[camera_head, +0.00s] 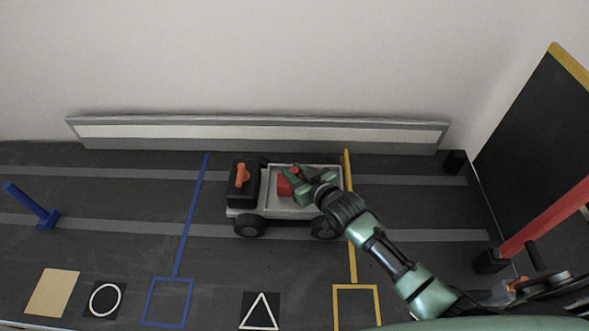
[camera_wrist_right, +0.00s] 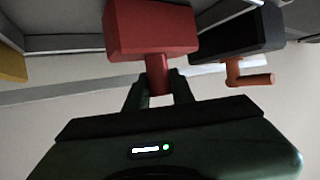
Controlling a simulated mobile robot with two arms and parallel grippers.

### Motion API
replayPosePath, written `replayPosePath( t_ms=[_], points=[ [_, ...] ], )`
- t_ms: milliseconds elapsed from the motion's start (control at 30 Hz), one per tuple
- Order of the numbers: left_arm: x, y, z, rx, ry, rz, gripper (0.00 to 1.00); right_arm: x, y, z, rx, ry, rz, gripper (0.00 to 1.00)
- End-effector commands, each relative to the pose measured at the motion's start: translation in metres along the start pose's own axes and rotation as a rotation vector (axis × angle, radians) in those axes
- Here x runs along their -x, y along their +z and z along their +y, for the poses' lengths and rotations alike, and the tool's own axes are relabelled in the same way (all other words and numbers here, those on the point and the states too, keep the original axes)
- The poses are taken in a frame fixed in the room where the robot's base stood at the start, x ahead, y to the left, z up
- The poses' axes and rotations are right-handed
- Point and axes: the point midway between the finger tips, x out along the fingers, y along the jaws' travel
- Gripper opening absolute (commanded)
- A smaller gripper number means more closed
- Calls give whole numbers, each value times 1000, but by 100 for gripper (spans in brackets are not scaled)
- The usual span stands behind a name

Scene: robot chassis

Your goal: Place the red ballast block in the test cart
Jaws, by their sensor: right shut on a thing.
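The test cart (camera_head: 277,211) stands on the dark floor between the blue line and the yellow line. It has a dark cab with an orange handle (camera_head: 242,175) at its left end and a light grey open bed. My right gripper (camera_head: 290,178) is over the bed, shut on the stem of the red ballast block (camera_head: 284,187). The block shows inside the bed's outline; whether it touches the bed floor I cannot tell. In the right wrist view the red block (camera_wrist_right: 152,30) hangs by its stem between the fingers, beside the dark cab (camera_wrist_right: 240,32). My left gripper is not in view.
A grey-white rail (camera_head: 260,131) runs along the wall behind the cart. A red bar (camera_head: 545,218) and a dark panel (camera_head: 540,130) are at the right. Floor markings in front of the cart look flat and clear.

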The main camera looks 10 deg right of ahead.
Motion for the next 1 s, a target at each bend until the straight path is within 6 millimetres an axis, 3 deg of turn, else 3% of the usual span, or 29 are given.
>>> replayPosePath(
  t_ms=[33, 133, 167, 200, 233, 667, 1000],
  points=[
    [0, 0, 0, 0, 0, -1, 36, 0, -8, 0, 1, -1, 17, 0],
    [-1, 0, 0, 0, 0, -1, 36, -1, -6, 0, 0, -1, 17, 0],
    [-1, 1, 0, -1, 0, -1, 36, -1, 1, 0, 0, 0, 0, 29],
    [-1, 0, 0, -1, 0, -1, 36, -1, 1, 0, 0, 0, 0, 40],
    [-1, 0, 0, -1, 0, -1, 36, -1, 1, 0, 0, 0, 0, 45],
    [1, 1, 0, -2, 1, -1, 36, 8, 0, 0, 0, 0, -1, 45],
    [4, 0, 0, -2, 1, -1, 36, 77, 0, 0, 0, 0, -1, 45]
  ],
)
